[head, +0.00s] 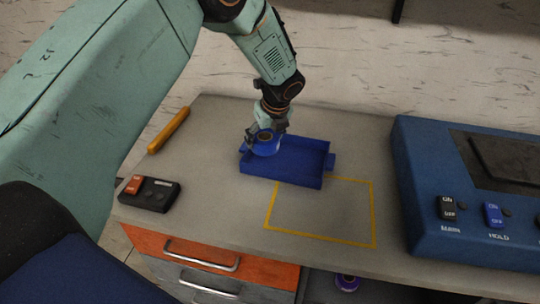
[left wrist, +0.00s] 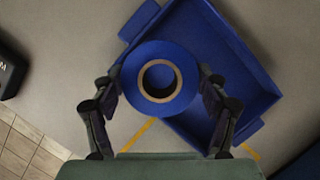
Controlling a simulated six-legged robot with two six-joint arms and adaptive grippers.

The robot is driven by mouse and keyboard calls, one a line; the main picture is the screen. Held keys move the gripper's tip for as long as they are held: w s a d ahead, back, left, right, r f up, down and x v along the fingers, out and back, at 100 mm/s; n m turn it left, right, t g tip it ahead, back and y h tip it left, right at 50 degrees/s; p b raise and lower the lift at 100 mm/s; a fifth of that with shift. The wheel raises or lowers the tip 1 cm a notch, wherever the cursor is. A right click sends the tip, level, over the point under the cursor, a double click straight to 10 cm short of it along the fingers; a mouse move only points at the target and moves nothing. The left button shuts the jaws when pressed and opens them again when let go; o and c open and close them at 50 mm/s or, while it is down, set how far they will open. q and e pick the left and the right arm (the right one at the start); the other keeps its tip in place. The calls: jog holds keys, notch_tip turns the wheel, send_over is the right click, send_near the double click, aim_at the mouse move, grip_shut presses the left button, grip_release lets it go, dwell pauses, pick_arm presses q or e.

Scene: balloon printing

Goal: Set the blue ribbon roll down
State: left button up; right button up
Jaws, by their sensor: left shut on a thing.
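The blue ribbon roll (head: 266,143) is in my left gripper (head: 266,130), over the left end of a blue tray (head: 300,177). In the left wrist view the roll (left wrist: 183,92) sits between the two fingers of the left gripper (left wrist: 160,88), its cardboard core facing the camera. Behind it the blue tray (left wrist: 235,65) shows, and its visible floor is empty. I cannot tell whether the roll touches the tray. My right gripper is not in view.
A yellow outlined rectangle (head: 372,215) lies in front of the tray. A blue machine (head: 430,235) stands at the right. A black control box (head: 150,197) and an orange stick (head: 168,131) lie at the left. Another blue roll (head: 347,282) shows below the tabletop.

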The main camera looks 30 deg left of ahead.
pick_arm(q)
jog(key=shift+w+d+f, duration=0.15)
jog(key=shift+w+f, duration=0.05)
jog(key=shift+f, duration=0.8)
jog(key=shift+s+d+f, duration=0.1)
jog(key=shift+s+f, duration=0.15)
jog(key=shift+f, duration=0.25)
jog(key=shift+a+f+b, duration=0.2)
jog(key=shift+f+b, duration=0.2)
jog(key=shift+f, duration=0.75)
jog(key=shift+w+f, duration=0.2)
jog(key=shift+f, duration=0.05)
jog(key=shift+s+d, duration=0.1)
jog(key=shift+d, duration=0.05)
jog(key=shift+s, duration=0.1)
